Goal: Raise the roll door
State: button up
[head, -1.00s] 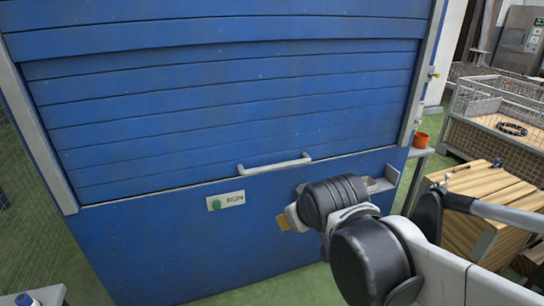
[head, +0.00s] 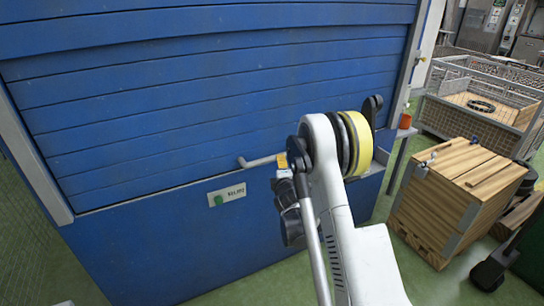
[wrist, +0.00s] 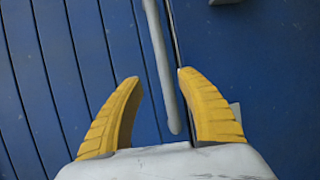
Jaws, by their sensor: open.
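The blue slatted roll door (head: 215,95) is down, its bottom edge meeting the blue lower panel (head: 150,250). Its grey bar handle (head: 258,162) sits near the bottom edge; my arm hides the handle's right part in the head view. My gripper (wrist: 158,77) is open at the handle. In the wrist view the handle (wrist: 160,62) runs between the two yellow fingers, with gaps on both sides. The fingers do not close on it. In the head view only a bit of yellow finger shows beside the handle.
An orange cup (head: 405,120) is on a small ledge.

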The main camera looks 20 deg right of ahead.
jog(key=b+x, duration=0.1)
jog(key=x, duration=0.2)
jog(key=b+x, duration=0.1)
jog(key=x, duration=0.3)
jog(key=b+x, duration=0.1)
jog(key=x, duration=0.3)
jog(key=shift+d+f, duration=0.1)
jog(key=shift+f, duration=0.25)
grip_shut()
